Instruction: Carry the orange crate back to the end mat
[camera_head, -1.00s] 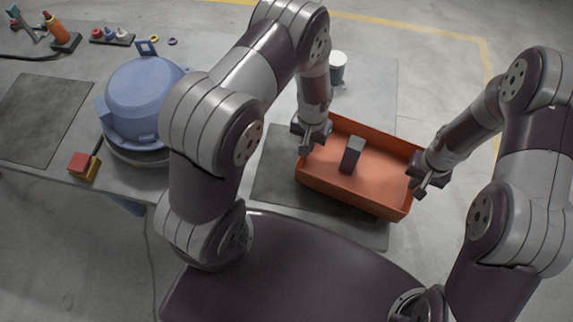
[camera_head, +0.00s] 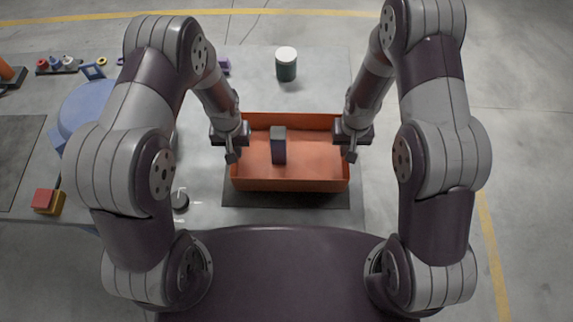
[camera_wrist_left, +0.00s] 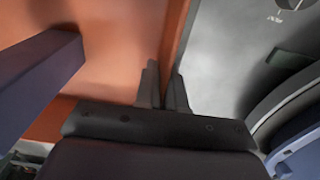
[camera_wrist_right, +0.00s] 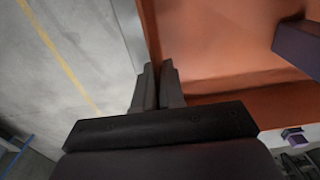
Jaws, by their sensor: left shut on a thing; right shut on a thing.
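The orange crate (camera_head: 290,185) is between my two arms in the head view, over a dark grey mat (camera_head: 285,200) at the right end of the table. A dark upright block (camera_head: 279,146) stands inside it. My left gripper (camera_head: 232,152) is shut on the crate's left wall; the left wrist view shows its fingers (camera_wrist_left: 163,92) either side of the wall. My right gripper (camera_head: 351,152) is shut on the right wall, as its fingers (camera_wrist_right: 158,90) show in the right wrist view. The crate looks level; I cannot tell whether it touches the mat.
Another dark mat (camera_head: 18,165) lies at the table's left. A blue hood-like shell (camera_head: 85,105) is partly hidden behind my left arm. A red and yellow block (camera_head: 47,201) sits at the front edge. A white-lidded green jar (camera_head: 286,64) stands behind the crate.

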